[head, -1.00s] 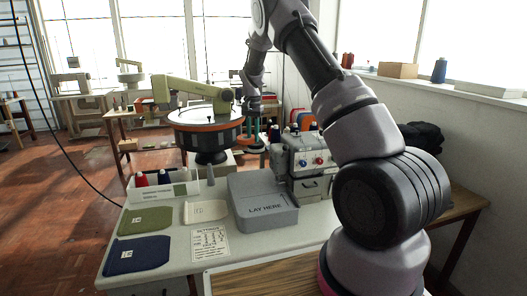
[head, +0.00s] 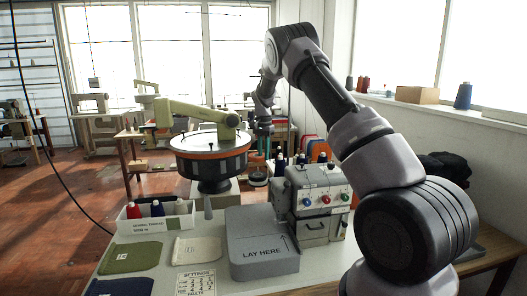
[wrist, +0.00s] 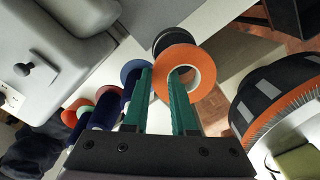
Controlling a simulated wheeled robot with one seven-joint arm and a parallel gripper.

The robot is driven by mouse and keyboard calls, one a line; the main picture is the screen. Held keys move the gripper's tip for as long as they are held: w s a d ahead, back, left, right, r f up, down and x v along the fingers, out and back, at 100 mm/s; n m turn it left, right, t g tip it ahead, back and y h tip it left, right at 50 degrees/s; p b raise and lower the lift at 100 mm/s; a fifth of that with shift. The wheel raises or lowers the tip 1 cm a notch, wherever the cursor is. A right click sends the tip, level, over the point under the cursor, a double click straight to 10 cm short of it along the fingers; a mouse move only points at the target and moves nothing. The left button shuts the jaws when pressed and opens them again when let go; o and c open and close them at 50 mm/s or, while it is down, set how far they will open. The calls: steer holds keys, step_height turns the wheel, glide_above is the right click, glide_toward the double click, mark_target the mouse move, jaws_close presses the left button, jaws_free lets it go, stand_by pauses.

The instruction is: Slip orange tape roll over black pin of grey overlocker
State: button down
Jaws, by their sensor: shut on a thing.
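The orange tape roll (wrist: 205,70) is in my gripper (wrist: 165,75), whose green fingers are shut on its wall: one finger in the hole, the other outside. In the head view my gripper (head: 263,128) is beyond the grey overlocker (head: 312,197), and the roll is too small to make out surely. In the wrist view a grey machine body (wrist: 65,45) fills the upper left, with a short black pin-like knob (wrist: 38,68) on it. The held roll is apart from this knob, to its right.
Several coloured thread spools (wrist: 105,112) stand close left of my fingers. A dark roll (wrist: 172,38) lies beyond the orange one. A round drum machine (head: 208,165) is left of the overlocker.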

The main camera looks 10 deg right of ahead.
mark_target(263, 176)
steer(key=shift+f, duration=3.3)
steer(key=c, duration=0.7)
jaws_free()
steer(key=shift+o, duration=0.3)
steer(key=shift+a, duration=0.1)
step_height(263, 176, up, 11)
steer(key=shift+s+f, duration=0.1)
